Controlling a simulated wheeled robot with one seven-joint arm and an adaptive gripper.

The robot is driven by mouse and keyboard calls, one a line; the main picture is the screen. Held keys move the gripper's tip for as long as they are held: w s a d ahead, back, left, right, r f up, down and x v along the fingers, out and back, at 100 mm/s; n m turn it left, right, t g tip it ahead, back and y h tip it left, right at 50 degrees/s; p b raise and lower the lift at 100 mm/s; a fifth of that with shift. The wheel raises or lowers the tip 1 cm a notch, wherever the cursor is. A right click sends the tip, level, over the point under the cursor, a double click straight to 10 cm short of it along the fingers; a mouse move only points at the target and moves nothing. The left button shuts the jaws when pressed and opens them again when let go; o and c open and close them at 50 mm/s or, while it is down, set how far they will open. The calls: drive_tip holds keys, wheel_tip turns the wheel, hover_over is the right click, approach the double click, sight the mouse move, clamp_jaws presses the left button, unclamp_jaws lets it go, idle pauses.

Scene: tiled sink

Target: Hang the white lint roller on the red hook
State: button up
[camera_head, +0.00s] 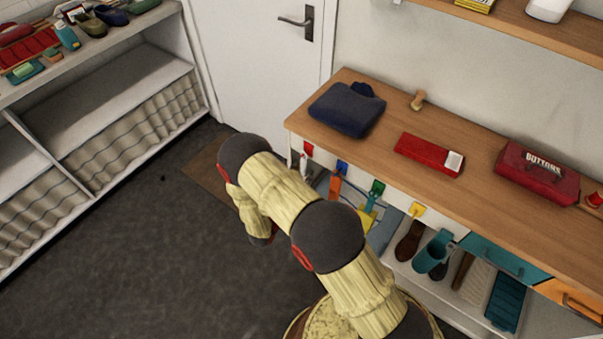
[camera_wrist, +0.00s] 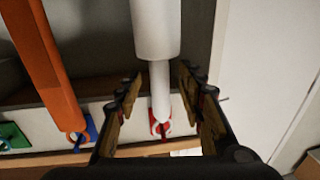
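The white lint roller (camera_wrist: 156,28) shows in the wrist view, its slim handle ending at the red hook (camera_wrist: 160,128). The handle's end overlaps the hook, and the roller appears to hang from it; the exact contact is hard to see. My gripper (camera_wrist: 160,88) is open, with one finger on each side of the handle and visible gaps to both. In the head view the red hook (camera_head: 308,149) is at the left end of the hook row, with the white roller (camera_head: 304,166) just below it, partly hidden by my arm. My fingers are not clear there.
Beside the red hook are a blue hook (camera_head: 342,167) with an orange item (camera_head: 335,187), a green hook (camera_head: 377,187) and a yellow hook (camera_head: 416,210). The wooden counter (camera_head: 470,190) is above them. A white door (camera_head: 255,60) stands to the left.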

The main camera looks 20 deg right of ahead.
drive_tip(key=v, duration=1.1)
drive_tip(key=shift+s+a, duration=0.25)
drive_tip(key=shift+s, duration=0.05)
